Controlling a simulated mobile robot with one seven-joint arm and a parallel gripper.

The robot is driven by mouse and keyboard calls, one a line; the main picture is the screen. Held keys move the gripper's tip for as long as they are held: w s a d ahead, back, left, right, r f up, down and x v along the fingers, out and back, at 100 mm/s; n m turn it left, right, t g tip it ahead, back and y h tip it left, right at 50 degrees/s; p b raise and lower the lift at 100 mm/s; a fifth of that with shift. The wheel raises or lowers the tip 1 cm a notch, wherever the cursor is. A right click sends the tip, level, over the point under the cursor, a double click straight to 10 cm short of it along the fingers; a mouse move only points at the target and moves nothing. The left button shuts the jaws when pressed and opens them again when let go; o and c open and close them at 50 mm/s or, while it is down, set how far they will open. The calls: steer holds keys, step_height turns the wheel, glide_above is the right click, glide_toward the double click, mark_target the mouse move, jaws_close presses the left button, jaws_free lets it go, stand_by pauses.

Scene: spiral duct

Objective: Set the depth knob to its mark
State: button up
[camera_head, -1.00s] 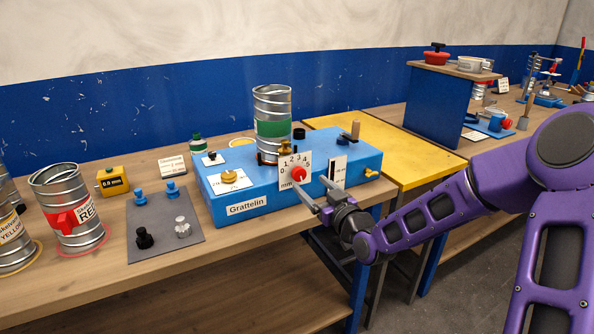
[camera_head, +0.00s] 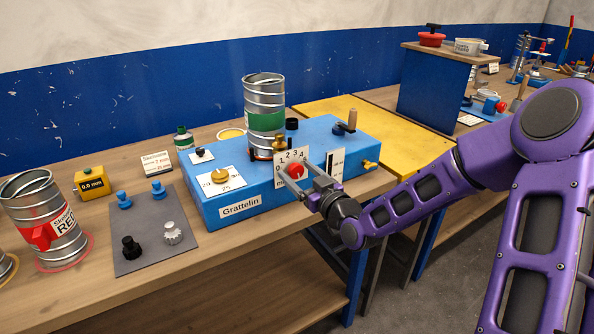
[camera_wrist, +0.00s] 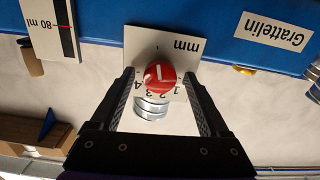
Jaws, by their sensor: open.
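The depth knob (camera_head: 295,171) is a red round knob on a white scale plate (camera_head: 281,164) marked in mm, on the front of the blue Grattelin machine (camera_head: 237,187). My gripper (camera_head: 304,182) is in front of the plate, its two fingers open and pointing at the knob. In the wrist view, the picture is upside down; the red knob (camera_wrist: 160,75) shows between the fingertips (camera_wrist: 159,73), with a gap on each side. A white pointer line shows on its face. Digits 1 to 4 show near it; the fingers and knob hide part of the scale.
A metal can with a green band (camera_head: 264,118) stands on the machine. A brass knob (camera_head: 220,176) and a yellow valve (camera_head: 370,164) are nearby. A red-labelled can (camera_head: 45,222) stands left.

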jaws_close()
stand_by(0.4)
